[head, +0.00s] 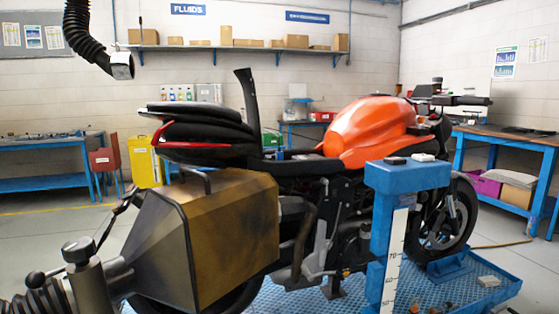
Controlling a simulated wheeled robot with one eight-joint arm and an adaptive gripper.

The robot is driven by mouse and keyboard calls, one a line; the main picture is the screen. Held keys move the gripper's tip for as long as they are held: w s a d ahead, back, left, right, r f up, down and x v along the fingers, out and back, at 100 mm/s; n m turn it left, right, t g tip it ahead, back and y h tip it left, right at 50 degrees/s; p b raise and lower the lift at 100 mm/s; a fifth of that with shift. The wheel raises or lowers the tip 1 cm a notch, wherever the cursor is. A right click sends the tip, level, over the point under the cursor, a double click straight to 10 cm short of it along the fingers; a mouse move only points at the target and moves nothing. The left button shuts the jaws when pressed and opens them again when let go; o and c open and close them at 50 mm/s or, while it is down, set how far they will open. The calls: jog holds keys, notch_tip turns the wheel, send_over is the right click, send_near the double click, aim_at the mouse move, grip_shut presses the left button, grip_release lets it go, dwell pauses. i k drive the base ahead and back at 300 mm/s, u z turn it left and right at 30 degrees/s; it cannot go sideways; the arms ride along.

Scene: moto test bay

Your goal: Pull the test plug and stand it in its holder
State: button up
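No part that I can surely call the test plug or its holder shows in the head view. A motorcycle with an orange tank (368,130) stands across the middle, its tail at the left. A brown-gold angular case (215,235) covers its rear side and hides much behind it. A blue post (405,178) with a printed scale stands in front of the motorcycle, with small black and white items on top. My gripper is not in view.
The motorcycle stands on a blue patterned platform (440,291). A black corrugated hose (85,35) hangs at the upper left. Blue workbenches (45,183) line the left and right (500,138). A yellow cabinet (144,162) stands behind. Grey floor (60,240) is clear at the left.

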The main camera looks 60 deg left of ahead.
aim_at(278, 154)
jog(key=u, duration=2.7)
jog(key=i, duration=1)
